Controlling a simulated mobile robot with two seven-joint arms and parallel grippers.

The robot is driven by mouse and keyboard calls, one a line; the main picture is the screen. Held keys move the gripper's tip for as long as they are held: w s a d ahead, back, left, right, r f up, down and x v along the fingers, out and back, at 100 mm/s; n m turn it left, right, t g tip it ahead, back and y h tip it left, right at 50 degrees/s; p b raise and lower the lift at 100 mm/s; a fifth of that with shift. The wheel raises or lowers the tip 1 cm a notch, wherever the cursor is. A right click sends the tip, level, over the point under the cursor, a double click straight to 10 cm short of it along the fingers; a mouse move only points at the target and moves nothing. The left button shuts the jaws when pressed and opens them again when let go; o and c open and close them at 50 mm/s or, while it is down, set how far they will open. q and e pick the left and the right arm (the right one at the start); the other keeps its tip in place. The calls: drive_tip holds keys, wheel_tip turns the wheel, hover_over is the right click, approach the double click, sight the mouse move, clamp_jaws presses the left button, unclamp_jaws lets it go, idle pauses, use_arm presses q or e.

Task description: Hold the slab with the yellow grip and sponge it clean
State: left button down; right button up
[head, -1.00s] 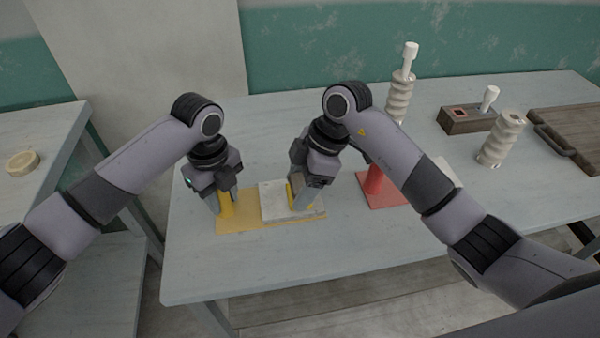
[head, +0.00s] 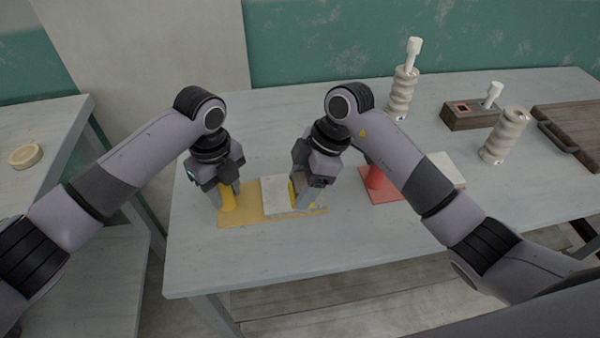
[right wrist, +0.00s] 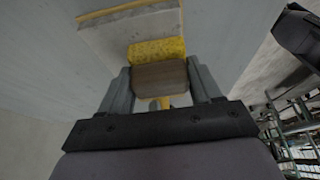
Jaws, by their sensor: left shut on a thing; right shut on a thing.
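The pale grey slab (head: 277,194) lies flat on a yellow board (head: 250,216) on the table. The upright yellow grip (head: 228,200) stands at the board's left end. My left gripper (head: 226,197) is shut around this grip. My right gripper (head: 303,201) is over the right part of the slab, shut on a sponge with a brown block back (right wrist: 160,78) and a yellow face (right wrist: 157,51). In the right wrist view the yellow face is against or just at the slab (right wrist: 128,27); exact contact is unclear. The gripper hides much of the slab's right side in the head view.
A red board with a red grip (head: 376,179) and a pale slab (head: 446,168) stand to the right, partly behind my right arm. Ribbed pale cylinders (head: 504,136), a wooden box (head: 470,115) and a wooden board (head: 572,125) are further right. The table's front is clear.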

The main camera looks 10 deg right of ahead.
drive_tip(key=shift+w+r, duration=0.1)
drive_tip(key=shift+r, duration=4)
use_arm(q)
drive_tip(key=c, duration=0.7)
unclamp_jaws()
drive_tip(key=shift+o, duration=0.2)
drive_tip(key=shift+r, duration=0.1)
wheel_tip(320, 180, up, 12)
drive_tip(key=shift+f, duration=0.1)
drive_tip(key=shift+s, duration=0.1)
